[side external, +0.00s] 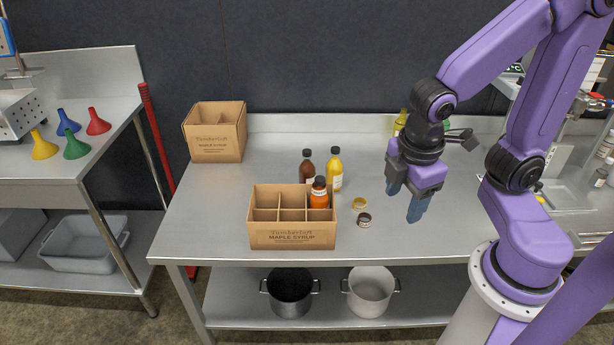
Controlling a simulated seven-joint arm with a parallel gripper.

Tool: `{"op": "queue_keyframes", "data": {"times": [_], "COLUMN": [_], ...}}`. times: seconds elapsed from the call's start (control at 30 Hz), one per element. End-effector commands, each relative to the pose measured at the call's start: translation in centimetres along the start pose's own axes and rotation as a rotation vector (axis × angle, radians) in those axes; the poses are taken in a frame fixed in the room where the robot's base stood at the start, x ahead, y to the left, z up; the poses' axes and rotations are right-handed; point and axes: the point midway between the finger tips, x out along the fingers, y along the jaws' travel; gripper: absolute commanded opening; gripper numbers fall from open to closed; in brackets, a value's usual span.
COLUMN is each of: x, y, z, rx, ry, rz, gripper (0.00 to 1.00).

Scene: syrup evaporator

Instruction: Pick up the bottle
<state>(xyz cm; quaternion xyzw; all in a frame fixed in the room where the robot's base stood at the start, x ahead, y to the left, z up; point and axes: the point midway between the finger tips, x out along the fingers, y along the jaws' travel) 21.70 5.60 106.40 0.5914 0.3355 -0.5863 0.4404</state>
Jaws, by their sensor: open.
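Several bottles show in the side external view. A yellow bottle (335,173) with a dark cap and a dark brown bottle (307,170) stand upright on the steel table, just behind a divided cardboard box. An orange bottle (319,199) stands in the box's back right compartment. A yellow-green bottle (399,123) is farther back, partly hidden by my arm. My gripper (405,204) is open and empty, blue fingers pointing down, to the right of the box and the upright bottles. I cannot tell its exact height above the table.
The divided box (292,240) is at the table's front; another box (214,143) stands at the back left. Two small jars, one amber (359,204) and one dark-topped (364,220), lie between the box and my gripper.

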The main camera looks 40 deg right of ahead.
Motion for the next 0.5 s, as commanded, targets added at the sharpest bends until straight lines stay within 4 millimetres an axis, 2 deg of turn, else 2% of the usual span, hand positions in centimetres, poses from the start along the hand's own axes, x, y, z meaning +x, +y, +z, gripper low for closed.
{"op": "queue_keyframes", "data": {"times": [0.03, 0.2, 0.5], "x": [0.6, 2.5, 6.9], "y": [1.8, 7.8, 18.3], "z": [-1.0, -3.5, -7.0], "rx": [-0.025, -0.127, -0.34], "ry": [-0.047, -0.196, -0.469], "rz": [0.04, 0.173, 0.343], "gripper": [0.61, 0.61, 0.61]}}
